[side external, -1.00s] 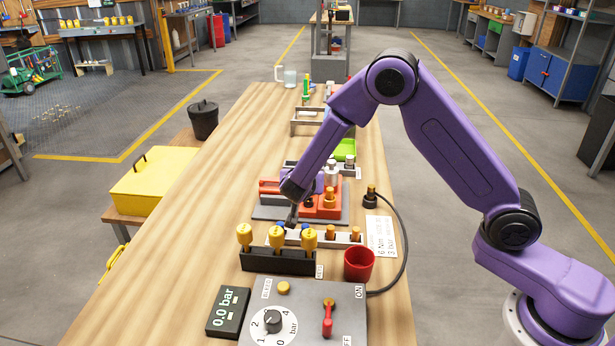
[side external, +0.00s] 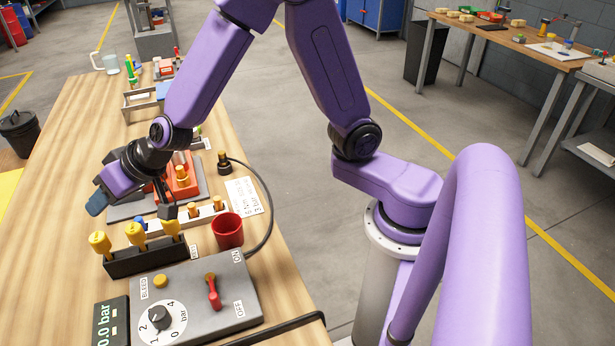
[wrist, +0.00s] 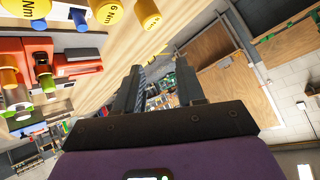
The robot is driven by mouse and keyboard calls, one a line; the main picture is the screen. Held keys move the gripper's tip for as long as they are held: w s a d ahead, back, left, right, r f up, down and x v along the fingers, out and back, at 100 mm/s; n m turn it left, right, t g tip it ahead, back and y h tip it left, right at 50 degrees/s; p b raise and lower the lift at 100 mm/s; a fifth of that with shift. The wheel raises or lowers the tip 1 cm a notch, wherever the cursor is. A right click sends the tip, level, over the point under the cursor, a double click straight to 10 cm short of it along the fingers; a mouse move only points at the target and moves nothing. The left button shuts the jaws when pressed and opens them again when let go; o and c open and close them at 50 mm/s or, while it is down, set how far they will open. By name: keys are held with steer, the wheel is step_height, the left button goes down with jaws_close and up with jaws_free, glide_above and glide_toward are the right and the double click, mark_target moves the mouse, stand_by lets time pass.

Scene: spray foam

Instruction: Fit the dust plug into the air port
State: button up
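My gripper (wrist: 157,88) shows in the wrist view with two dark fingers apart and nothing visible between them. In the side view its dark fingers (side external: 166,206) are over the bench, near the pale rail (side external: 207,218) and behind the yellow-handled tools. The rail carries small brass-coloured pieces (side external: 193,210) and a blue one; I cannot tell which, if any, is the dust plug. The orange-red fixture (side external: 183,183) with brass fittings stands behind the rail, partly hidden by my arm. It also shows in the wrist view (wrist: 70,62). I cannot pick out the air port for certain.
Yellow-handled tools (side external: 100,243) stand in a black rack (side external: 150,257). A red cup (side external: 228,231) is to its right. A grey control box (side external: 190,298) with a dial and red lever is in front. A dark hose (side external: 268,205) curves along the right. The left of the bench is clear.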

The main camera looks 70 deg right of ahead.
steer(key=s+d+r+n+g+y, duration=0.2)
steer(key=s+n+g, duration=0.55)
steer(key=s, duration=1.35)
steer(key=s+d+n+h, duration=0.2)
steer(key=s+d, duration=0.3)
steer(key=d, duration=0.3)
steer(key=s+d+f+n+g+h, duration=0.1)
steer(key=s+d+n+h, duration=0.2)
steer(key=s+d, duration=0.3)
steer(key=shift+d+h, duration=0.3)
steer(key=shift+d, duration=0.75)
steer(key=shift+f+g, duration=0.1)
steer(key=shift+g, duration=0.15)
